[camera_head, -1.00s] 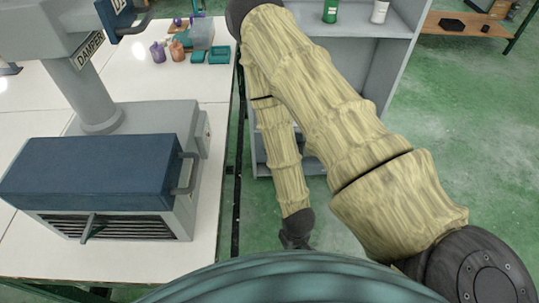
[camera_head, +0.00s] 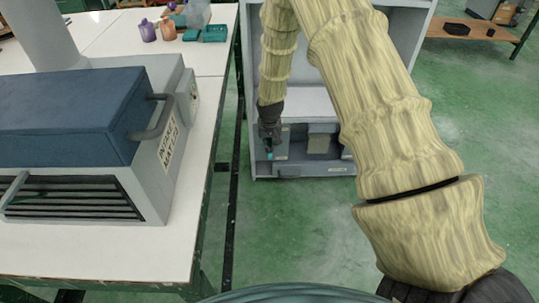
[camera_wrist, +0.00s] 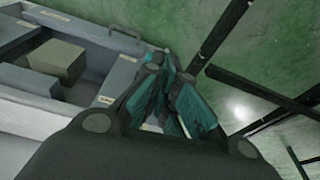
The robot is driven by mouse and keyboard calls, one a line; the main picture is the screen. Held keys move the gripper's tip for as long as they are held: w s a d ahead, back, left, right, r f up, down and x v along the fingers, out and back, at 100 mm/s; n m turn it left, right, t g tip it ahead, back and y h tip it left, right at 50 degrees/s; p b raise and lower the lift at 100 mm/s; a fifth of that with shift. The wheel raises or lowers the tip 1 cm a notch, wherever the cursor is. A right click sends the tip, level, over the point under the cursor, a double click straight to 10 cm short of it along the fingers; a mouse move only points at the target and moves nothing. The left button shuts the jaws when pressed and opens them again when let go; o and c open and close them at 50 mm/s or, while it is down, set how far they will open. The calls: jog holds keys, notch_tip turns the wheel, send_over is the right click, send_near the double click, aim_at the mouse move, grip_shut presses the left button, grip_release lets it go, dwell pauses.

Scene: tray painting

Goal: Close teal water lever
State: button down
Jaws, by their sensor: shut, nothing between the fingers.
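My gripper (camera_head: 270,153) hangs in front of the open grey cabinet in the head view, to the right of the white table. In the wrist view my gripper (camera_wrist: 172,90) shows its teal finger pads close together, with nothing between them. I cannot make out a teal water lever in either view. The grey machine (camera_head: 153,190) with a blue lid (camera_head: 70,115) stands on the table, well left of my gripper. It has a dark grey side handle (camera_head: 152,120), a lettered side label (camera_head: 168,145) and a slatted front.
The white table (camera_head: 110,255) ends at its right edge, with dark frame bars beside it. The grey cabinet (camera_head: 345,168) holds boxes low down. Cups (camera_head: 148,30) and teal trays (camera_head: 214,34) stand at the table's back. Green floor (camera_head: 465,130) is open at right.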

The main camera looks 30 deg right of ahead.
jog(key=w+d+r+m+b, duration=0.1)
jog(key=w+d+r+b, duration=0.2)
jog(key=w, duration=0.4)
jog(key=shift+d+r+h, duration=0.3)
jog(key=shift+d+r, duration=0.2)
jog(key=shift+r, duration=0.05)
jog(key=b+x, duration=0.3)
jog(key=x, duration=0.7)
jog(key=shift+w+f, duration=0.15)
jog(key=shift+f, duration=0.05)
jog(key=shift+s+a+f+b, duration=0.15)
jog(key=shift+s+f+b, duration=0.1)
jog(key=shift+f, duration=0.2)
jog(key=shift+s+a+f+b, duration=0.15)
jog(key=shift+s+f+b, duration=0.1)
jog(key=shift+f, duration=0.2)
jog(key=shift+s+a+f, duration=0.2)
jog(key=shift+s+f, duration=0.15)
jog(key=shift+f, duration=0.35)
jog(key=shift+s+t, duration=0.15)
jog(key=shift+t, duration=0.25)
